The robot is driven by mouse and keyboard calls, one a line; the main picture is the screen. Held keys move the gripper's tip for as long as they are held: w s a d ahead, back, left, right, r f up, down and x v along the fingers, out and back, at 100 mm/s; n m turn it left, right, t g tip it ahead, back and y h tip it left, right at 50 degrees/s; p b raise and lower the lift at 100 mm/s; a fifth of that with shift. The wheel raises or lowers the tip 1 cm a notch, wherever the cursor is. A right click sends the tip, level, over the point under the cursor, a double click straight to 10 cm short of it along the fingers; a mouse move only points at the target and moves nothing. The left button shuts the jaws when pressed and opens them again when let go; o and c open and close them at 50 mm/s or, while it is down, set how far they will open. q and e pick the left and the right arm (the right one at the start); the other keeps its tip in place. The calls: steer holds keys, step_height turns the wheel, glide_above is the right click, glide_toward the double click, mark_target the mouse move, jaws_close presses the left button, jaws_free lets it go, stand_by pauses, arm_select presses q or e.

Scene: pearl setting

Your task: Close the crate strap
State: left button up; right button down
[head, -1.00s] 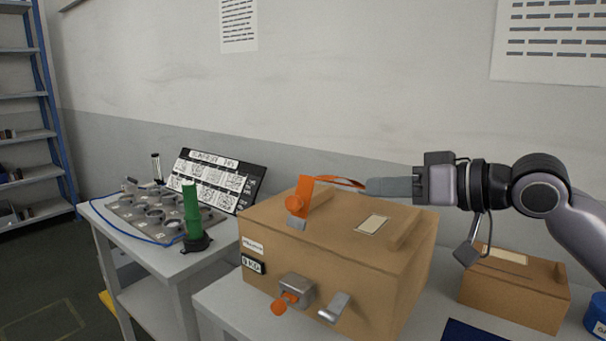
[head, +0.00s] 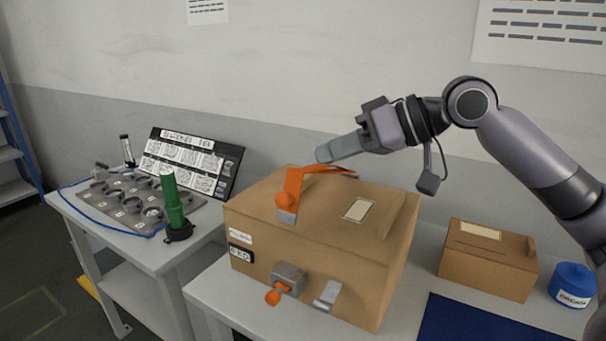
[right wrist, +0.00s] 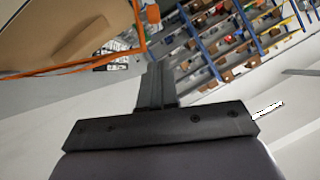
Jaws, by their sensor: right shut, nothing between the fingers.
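The tan crate (head: 310,256) stands on a pale table in the head view, its lid down. An orange strap (head: 293,184) rises from a grey mount (head: 286,215) on the lid, and its thin tail bends right over the top. On the crate front are a grey bracket (head: 289,276) with an orange knob (head: 272,297) and a grey tab (head: 328,295). My right gripper (head: 322,153) is shut and empty, just above the strap. The right wrist view shows its fingers (right wrist: 155,70), with the strap (right wrist: 139,30) close by. My left gripper is out of view.
A smaller tan box (head: 485,268), a blue round container (head: 571,284) and a dark blue mat (head: 470,322) lie to the right. On the left table are a green cylinder (head: 172,200), a fixture tray (head: 112,208) and a sign board (head: 190,160).

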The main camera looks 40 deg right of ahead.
arm_select(q)
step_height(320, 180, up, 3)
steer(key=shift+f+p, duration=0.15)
steer(key=shift+p, duration=1)
arm_select(e)
steer(key=w+a+f, duration=0.3)
steer(key=f, duration=0.2)
steer(key=shift+a+f, duration=0.2)
steer(key=shift+a, duration=0.1)
